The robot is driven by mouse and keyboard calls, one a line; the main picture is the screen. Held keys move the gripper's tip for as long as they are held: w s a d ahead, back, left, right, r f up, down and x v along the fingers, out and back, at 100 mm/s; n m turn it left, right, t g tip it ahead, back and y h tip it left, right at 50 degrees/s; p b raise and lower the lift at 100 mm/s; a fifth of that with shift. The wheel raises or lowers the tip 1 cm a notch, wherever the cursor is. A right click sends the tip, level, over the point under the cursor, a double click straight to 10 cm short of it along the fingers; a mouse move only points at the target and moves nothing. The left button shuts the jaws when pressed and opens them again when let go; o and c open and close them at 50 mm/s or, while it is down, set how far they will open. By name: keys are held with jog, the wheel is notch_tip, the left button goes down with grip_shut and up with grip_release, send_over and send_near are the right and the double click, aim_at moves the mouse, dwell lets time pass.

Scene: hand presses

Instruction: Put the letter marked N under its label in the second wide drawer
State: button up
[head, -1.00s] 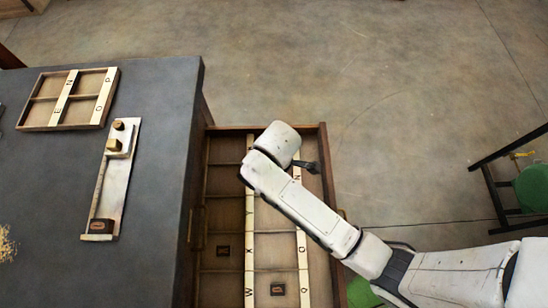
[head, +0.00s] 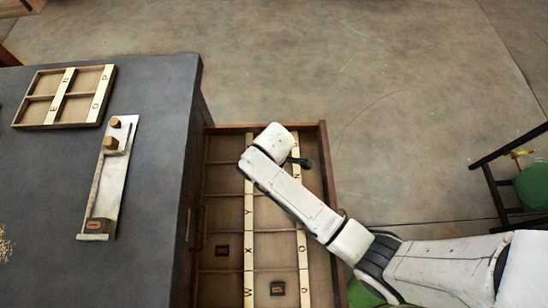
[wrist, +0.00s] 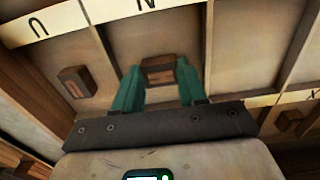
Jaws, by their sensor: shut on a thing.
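My gripper (wrist: 160,78) has two green fingers shut on a small brown wooden letter block (wrist: 158,69) in the wrist view. The block's mark cannot be read. It is in or just above a drawer compartment beside a pale label strip marked N (wrist: 147,4); contact with the floor cannot be told.
Other letter blocks lie in the drawer, one (head: 222,251) in the left column and one (head: 277,288) near the front. A block (wrist: 75,82) sits in the neighbouring compartment, behind a divider. A shallow tray (head: 20,122) and a hand press (head: 112,190) stand on the bench (head: 160,150).

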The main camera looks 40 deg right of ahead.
jog(key=shift+f, duration=0.15)
jog(key=o, duration=1)
notch_tip(320, 180, up, 12)
jog(key=p, duration=0.1)
jog(key=s+d+r+m, duration=0.1)
jog(key=s+d+m, duration=0.1)
jog(key=s, duration=0.3)
jog(key=s+d+m, duration=0.3)
jog(key=s+m, duration=0.2)
jog(key=s, duration=0.1)
jog(key=s+d+r+m+t, duration=0.1)
jog(key=s+d+m, duration=0.1)
jog(key=s+m, duration=0.2)
jog(key=shift+s+d+r, duration=0.15)
jog(key=shift+s+d, duration=0.05)
jog(key=shift+s, duration=0.2)
jog(key=shift+s+d+r, duration=0.15)
jog(key=shift+s, duration=0.2)
